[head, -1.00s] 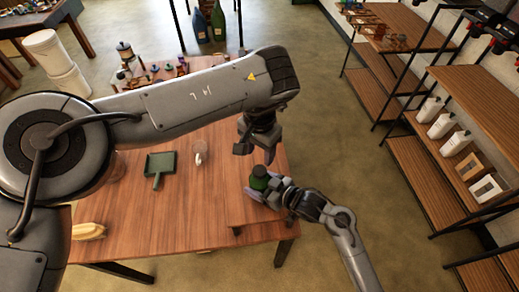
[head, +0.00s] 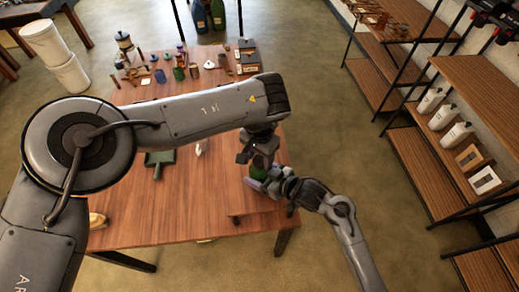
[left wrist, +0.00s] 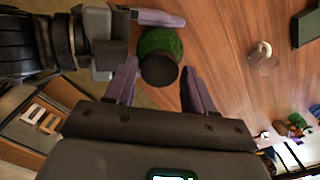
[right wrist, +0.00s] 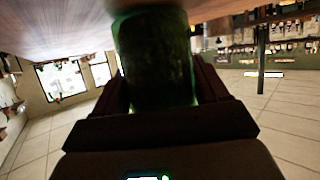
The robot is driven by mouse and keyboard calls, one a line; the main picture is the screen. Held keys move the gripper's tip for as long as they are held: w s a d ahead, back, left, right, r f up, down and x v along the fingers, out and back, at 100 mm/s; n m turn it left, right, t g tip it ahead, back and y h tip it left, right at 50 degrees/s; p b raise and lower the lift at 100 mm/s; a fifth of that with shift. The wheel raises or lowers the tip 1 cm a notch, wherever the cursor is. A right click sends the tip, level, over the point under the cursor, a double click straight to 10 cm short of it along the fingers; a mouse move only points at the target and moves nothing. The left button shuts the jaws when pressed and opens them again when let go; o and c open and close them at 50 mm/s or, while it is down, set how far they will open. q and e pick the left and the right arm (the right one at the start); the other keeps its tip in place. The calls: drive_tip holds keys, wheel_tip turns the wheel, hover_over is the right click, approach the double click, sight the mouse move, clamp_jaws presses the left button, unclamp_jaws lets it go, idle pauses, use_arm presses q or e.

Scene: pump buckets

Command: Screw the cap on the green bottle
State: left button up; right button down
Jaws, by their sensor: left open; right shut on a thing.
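The green bottle (head: 258,172) stands near the right front corner of the wooden table. My right gripper (head: 268,184) is shut on its body; the right wrist view shows the green bottle (right wrist: 155,60) between its fingers. A dark cap (left wrist: 159,70) shows at the bottle's top in the left wrist view; whether it is tight cannot be told. My left gripper (left wrist: 160,85) is open above the bottle, its fingers on either side of the cap without visible contact. In the head view my left gripper (head: 258,155) hides the bottle's top.
A green dustpan (head: 158,160) lies on the table (head: 190,205) to the left, with a small white object (head: 201,147) beside it. Several bottles and jars crowd the table's far end. Shelves (head: 425,165) stand to the right. The table's front middle is clear.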

use_arm(q)
drive_tip(key=shift+f, duration=0.3)
drive_tip(key=shift+c, duration=0.3)
drive_tip(key=c, duration=0.8)
drive_tip(key=m, duration=0.4)
drive_tip(key=shift+m, duration=0.4)
drive_tip(key=shift+c, duration=0.2)
drive_tip(key=m, duration=1.9)
drive_tip(key=shift+m, duration=0.3)
drive_tip(key=o, duration=1.2)
drive_tip(key=shift+o, duration=0.2)
